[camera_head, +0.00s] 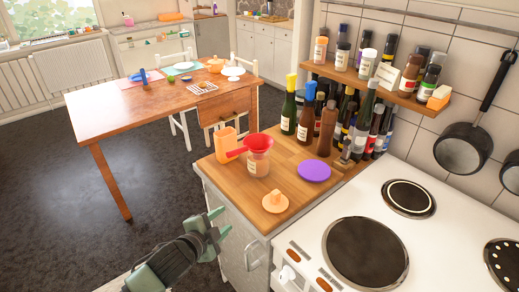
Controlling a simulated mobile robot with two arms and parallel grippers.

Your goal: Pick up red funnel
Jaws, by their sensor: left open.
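The red funnel (258,142) sits upright in the mouth of a clear jar (258,163) with a pale label, on the wooden counter (290,186). Its handle points left, in front of an orange container. The funnel's spout is inside the jar and hard to see. My left gripper (222,222) is in front of the counter's left cabinet side, below and left of the funnel. Its green fingers are apart, with nothing between them. My right gripper is out of view.
An orange container (228,145) stands close behind the funnel on the left. Sauce bottles (289,106) crowd behind. A white stove (330,225) is at right. Open floor (60,200) lies left.

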